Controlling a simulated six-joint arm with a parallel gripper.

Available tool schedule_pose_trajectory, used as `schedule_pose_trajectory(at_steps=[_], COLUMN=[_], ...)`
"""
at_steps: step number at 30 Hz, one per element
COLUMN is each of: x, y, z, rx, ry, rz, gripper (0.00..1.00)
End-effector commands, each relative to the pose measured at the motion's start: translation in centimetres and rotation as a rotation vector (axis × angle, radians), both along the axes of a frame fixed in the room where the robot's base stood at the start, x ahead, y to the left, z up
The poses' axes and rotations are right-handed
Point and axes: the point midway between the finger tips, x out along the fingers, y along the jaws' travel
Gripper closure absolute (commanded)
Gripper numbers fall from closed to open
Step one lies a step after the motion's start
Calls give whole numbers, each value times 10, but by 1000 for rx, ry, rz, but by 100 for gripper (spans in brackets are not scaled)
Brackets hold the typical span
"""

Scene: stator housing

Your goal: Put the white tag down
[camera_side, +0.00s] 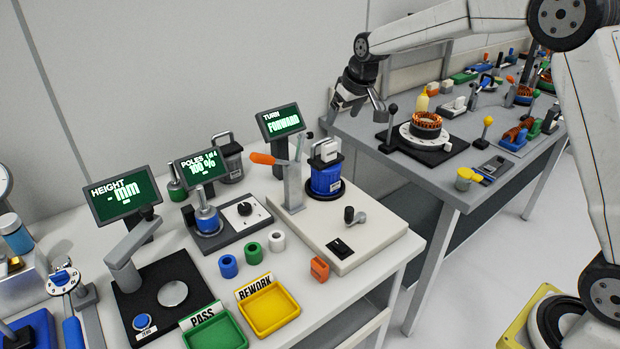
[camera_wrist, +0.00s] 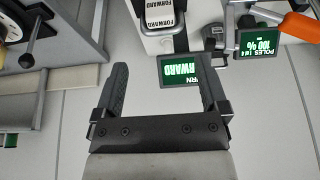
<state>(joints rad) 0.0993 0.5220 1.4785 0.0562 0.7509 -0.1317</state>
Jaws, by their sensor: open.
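A small white tag (camera_side: 325,151) stands on top of the blue stator housing (camera_side: 325,180), by its dark handle, in the side view. In the wrist view, a white face lettered FORWARD (camera_wrist: 166,18), which looks like the tag, shows at the top centre inside the dark handle. My gripper (camera_side: 359,110) is open and empty, above and to the right of the housing, apart from the tag. Its two dark fingers are spread in the wrist view (camera_wrist: 162,66), with nothing between them but a screen farther off.
The TURN screen (camera_side: 281,123) reads FORWARD and stands left of my gripper. A grey post with an orange lever (camera_side: 263,159) stands beside the housing. The yellow REWORK tray (camera_side: 270,311) and green PASS tray (camera_side: 222,333) lie at the front. The grey bench (camera_side: 445,188) is to the right.

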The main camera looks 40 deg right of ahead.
Motion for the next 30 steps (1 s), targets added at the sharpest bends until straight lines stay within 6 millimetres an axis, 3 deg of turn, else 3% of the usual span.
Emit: schedule_pose_trajectory(at_steps=[8, 14, 20, 30], x=[-2, -20, -60, -156], y=[1, 6, 17, 35], z=[-1, -8, -24, -60], rx=[0, 0, 1, 0], ry=[2, 15, 42, 95], rz=[0, -1, -2, -3], gripper=[7, 7, 7, 7])
